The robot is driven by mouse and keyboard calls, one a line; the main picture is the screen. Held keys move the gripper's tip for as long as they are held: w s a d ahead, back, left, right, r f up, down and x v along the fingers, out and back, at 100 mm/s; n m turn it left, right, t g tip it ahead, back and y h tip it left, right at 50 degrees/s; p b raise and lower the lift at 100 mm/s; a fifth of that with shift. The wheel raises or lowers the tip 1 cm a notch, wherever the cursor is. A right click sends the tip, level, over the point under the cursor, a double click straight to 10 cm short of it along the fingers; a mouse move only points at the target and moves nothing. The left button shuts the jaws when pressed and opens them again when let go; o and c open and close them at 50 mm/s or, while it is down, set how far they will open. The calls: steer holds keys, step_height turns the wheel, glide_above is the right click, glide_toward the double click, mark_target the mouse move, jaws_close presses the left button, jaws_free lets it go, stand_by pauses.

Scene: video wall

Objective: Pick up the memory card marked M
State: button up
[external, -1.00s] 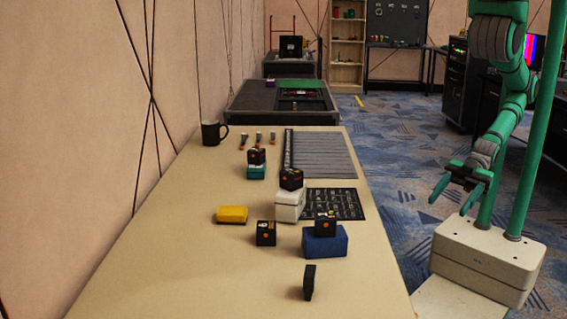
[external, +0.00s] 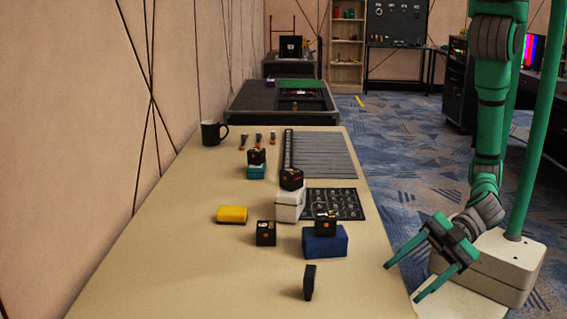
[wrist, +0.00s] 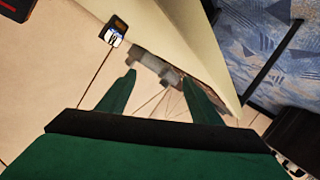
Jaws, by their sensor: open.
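Several small black cards or boxes are on the long table, and I cannot read an M on any of them. One stands alone near the front (external: 309,283), one stands on the bare top (external: 266,233), and others sit on the blue block (external: 326,224), the white block (external: 291,179) and the teal block (external: 256,156). In the wrist view a black card with a pale label (wrist: 116,31) is at the upper left, its letter unclear. My gripper (external: 402,282) is open and empty beside the table's right edge; its fingers also show in the wrist view (wrist: 159,78).
The table (external: 170,270) runs along the wall, its front left clear. A yellow block (external: 232,214), a dark printed mat (external: 350,206), a grey ribbed mat (external: 322,158) and a black mug (external: 211,133) are on it. Carpet lies to the right.

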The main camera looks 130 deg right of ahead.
mark_target(292, 293)
steer(key=w+d+r+m+h, duration=0.1)
steer(key=w, duration=0.1)
steer(key=w+d+r+m+h, duration=0.1)
steer(key=w, duration=0.2)
steer(key=w+d+r+m+g+h, duration=0.1)
steer(key=w, duration=0.1)
steer(key=shift+w+m+h, duration=0.25)
steer(key=shift+m+h, duration=0.05)
steer(key=d+m+g+h, duration=0.1)
steer(key=d+m, duration=0.1)
steer(key=m, duration=0.1)
steer(key=w+d+f+m+g+h, duration=0.1)
steer(key=d+m+g, duration=0.1)
steer(key=m, duration=0.1)
steer(key=w+d+f+m+g+h, duration=0.1)
steer(key=d+m+h, duration=0.1)
steer(key=shift+w+d+m+g, duration=0.1)
steer(key=shift+w+m+g, duration=0.05)
steer(key=shift+m+g, duration=0.25)
steer(key=shift+d+f+m+g, duration=0.1)
steer(key=shift+d+m+g, duration=0.2)
steer(key=shift+m, duration=0.3)
steer(key=shift+d+f+m+h, duration=0.1)
steer(key=shift+d+m+h, duration=0.05)
steer(key=shift+m+h, duration=0.15)
steer(key=shift+g, duration=0.3)
steer(key=x, duration=1)
steer(key=shift+d+f, duration=0.15)
steer(key=shift+d, duration=0.25)
steer(key=shift+c, duration=0.6)
